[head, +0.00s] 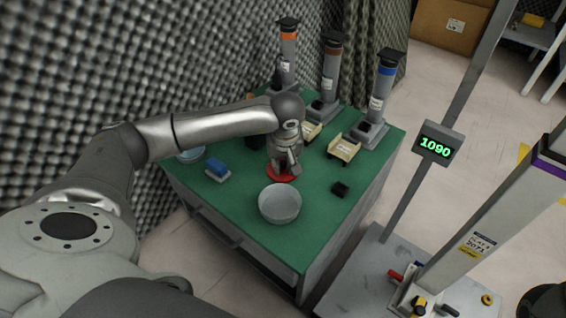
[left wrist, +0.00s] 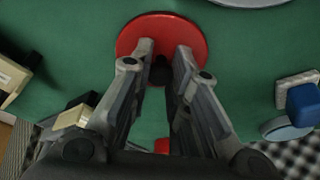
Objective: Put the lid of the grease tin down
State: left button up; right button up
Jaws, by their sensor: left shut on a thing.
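The lid is a round red disc (head: 281,178) with a dark knob in the middle; it also shows in the left wrist view (left wrist: 190,33). My left gripper (head: 287,168) points down over it, its fingers (left wrist: 160,68) shut on the dark knob. The lid looks level and close to the green table top; I cannot tell whether it touches. A grey round open tub (head: 280,203) stands just in front of it, apart in the picture. I cannot tell whether that tub is the grease tin. My right gripper is not in view.
The green table (head: 240,228) has clear room at its front left. Cream trays (head: 343,148) and several grey dispensers (head: 379,95) stand at the back. Foam walls rise behind; a scale display (head: 437,146) is right.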

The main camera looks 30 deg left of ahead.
pick_arm(q)
jog(key=shift+f, duration=0.2)
jog(key=o, duration=0.9)
jog(key=shift+c, duration=0.2)
jog(key=shift+r, duration=0.1)
